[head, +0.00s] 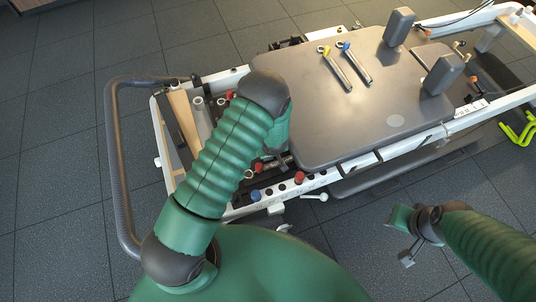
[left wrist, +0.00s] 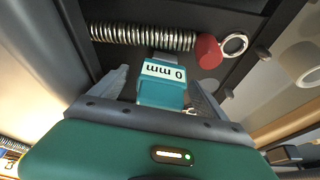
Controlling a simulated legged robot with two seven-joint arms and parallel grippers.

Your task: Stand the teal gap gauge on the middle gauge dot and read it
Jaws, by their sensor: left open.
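The teal gap gauge (left wrist: 161,88) shows in the left wrist view, with a white label reading "0 mm" upside down. My left gripper (left wrist: 160,98) is open, with one finger on each side of the gauge; I cannot tell whether they touch it. In the head view my left arm reaches over the spring end of the frame, and its gripper is mostly hidden behind the arm beside the carriage. The gauge is not visible there. My right gripper (head: 408,238) hangs over the floor at the lower right; its jaw state is unclear. I cannot make out the middle gauge dot.
A coil spring (left wrist: 143,37) with a red end (left wrist: 208,51) lies just beyond the gauge. The grey carriage (head: 330,115) holds a yellow-marked wrench (head: 336,68) and a blue-marked wrench (head: 356,64). A grey hoop rail (head: 113,150) bounds the left end.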

